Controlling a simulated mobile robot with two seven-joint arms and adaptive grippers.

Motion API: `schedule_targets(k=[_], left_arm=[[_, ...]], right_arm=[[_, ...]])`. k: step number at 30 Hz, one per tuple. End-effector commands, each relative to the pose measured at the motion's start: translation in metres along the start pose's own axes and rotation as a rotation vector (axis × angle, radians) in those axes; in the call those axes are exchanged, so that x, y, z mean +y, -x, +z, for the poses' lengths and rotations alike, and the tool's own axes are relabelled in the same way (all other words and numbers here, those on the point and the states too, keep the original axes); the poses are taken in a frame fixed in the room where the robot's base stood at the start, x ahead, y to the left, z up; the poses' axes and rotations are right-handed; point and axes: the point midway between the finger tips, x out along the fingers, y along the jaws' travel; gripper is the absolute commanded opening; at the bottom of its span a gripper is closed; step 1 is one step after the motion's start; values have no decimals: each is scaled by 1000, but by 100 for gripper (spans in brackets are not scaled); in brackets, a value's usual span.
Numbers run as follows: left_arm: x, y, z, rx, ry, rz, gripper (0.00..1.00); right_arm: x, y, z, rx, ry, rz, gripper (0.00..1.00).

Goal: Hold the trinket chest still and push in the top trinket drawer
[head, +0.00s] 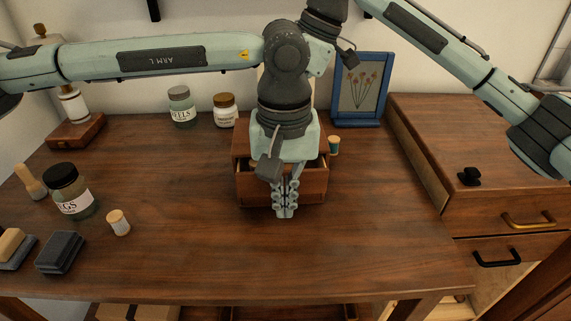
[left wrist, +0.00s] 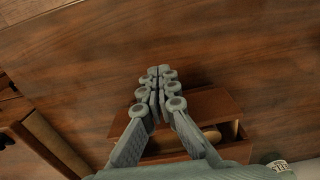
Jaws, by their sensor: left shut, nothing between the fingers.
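The trinket chest (head: 240,147) is a small brown wooden box at the middle of the desk, largely hidden behind my left gripper. Its top drawer (head: 314,186) stands pulled out toward the front. The drawer also shows in the left wrist view (left wrist: 212,101), with a tan object inside. My left gripper (head: 286,213) points down in front of the drawer, shut and empty, its fingertips close together. In the left wrist view the fingers (left wrist: 159,75) reach past the drawer front; I cannot tell whether they touch it. My right gripper is not in view.
A teal-and-tan spool (head: 334,146) stands right beside the chest. A blue picture frame (head: 361,90) and labelled jars (head: 182,107) are behind. The desk front is clear.

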Motion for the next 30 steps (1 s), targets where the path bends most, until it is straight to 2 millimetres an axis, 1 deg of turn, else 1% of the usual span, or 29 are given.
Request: schedule_targets(k=[30], left_arm=[[-2,1,-22,4,3,0,0]], right_arm=[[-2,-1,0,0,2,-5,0]])
